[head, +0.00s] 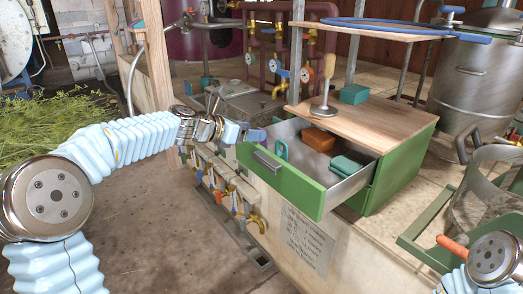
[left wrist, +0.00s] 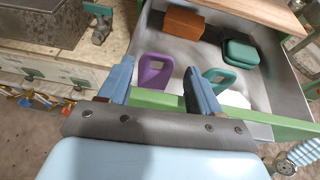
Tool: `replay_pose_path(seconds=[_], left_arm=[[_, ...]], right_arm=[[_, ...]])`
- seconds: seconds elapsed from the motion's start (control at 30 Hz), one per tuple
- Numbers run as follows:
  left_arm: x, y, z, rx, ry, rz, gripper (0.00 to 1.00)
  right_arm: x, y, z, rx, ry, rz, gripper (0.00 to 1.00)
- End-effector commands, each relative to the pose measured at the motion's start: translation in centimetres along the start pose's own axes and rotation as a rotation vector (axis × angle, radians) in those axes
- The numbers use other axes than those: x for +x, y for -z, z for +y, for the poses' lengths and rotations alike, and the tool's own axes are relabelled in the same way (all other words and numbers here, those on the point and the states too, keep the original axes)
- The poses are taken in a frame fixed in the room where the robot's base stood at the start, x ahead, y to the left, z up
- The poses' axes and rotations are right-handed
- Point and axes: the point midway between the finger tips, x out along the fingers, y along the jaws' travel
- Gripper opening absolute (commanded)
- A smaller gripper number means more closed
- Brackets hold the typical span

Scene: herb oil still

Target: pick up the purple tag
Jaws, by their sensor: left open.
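The purple tag (left wrist: 152,75) stands in the open drawer, near its front wall, with a slot-like hole in it. A similar teal tag (left wrist: 222,82) stands just right of the right finger. My right gripper is not in view; only part of that arm shows at the lower right of the head view.
The green drawer (head: 290,186) also holds an orange-brown block (head: 318,139) and a teal box (head: 348,165). A wooden top (head: 365,125) covers the cabinet behind it. Taps and valves (head: 222,180) line the wall below my left gripper.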

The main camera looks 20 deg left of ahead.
Motion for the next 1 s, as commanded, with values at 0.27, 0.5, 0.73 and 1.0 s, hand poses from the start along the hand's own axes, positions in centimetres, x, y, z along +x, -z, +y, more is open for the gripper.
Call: replay_pose_path(seconds=[0.27,0.5,0.73,1.0], left_arm=[[4.2,-0.3,0.2,0.000,0.002,0.001,0.63],[5.0,-0.3,0.2,0.000,0.000,0.001,0.63],[4.9,-0.3,0.2,0.000,0.000,0.001,0.39],[4.9,-0.3,0.2,0.001,0.000,0.001,0.08]], right_arm=[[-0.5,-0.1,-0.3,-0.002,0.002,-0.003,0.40],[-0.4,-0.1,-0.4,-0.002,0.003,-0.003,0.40],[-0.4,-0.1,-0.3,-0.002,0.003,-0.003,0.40],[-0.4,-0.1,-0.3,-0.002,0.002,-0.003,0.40]])
